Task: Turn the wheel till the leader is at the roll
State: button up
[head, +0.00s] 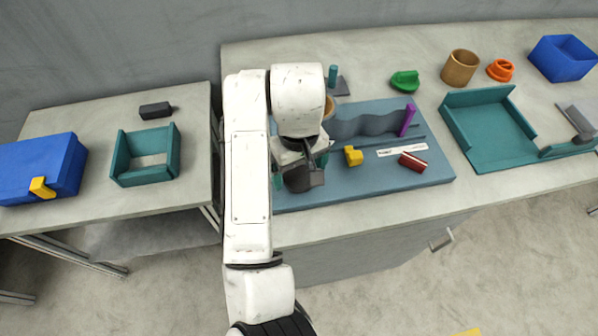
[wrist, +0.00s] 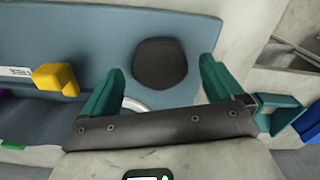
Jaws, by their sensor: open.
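My gripper (head: 300,171) is over the left part of a blue-grey board (head: 378,178). In the wrist view its two teal fingers (wrist: 162,70) are spread apart. A dark rounded piece (wrist: 160,63) shows between and beyond the fingertips, with gaps on both sides. A pale curved edge (wrist: 135,104) shows below it, mostly hidden by my gripper; I cannot tell if it is the wheel. A wavy grey strip (head: 370,125) stands along the back of the board, ending near a purple post (head: 407,120). A tan round piece (head: 329,107), possibly the roll, is partly hidden by my arm.
The board carries a yellow block (head: 353,156), a white label strip (head: 402,150) and a red-and-white piece (head: 413,162). A teal tray (head: 490,127), a brown cup (head: 460,68) and a blue bin (head: 562,58) stand right. The left table has a teal frame (head: 146,178).

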jog(key=shift+f, duration=0.55)
jog(key=c, duration=1)
jog(key=shift+c, duration=0.2)
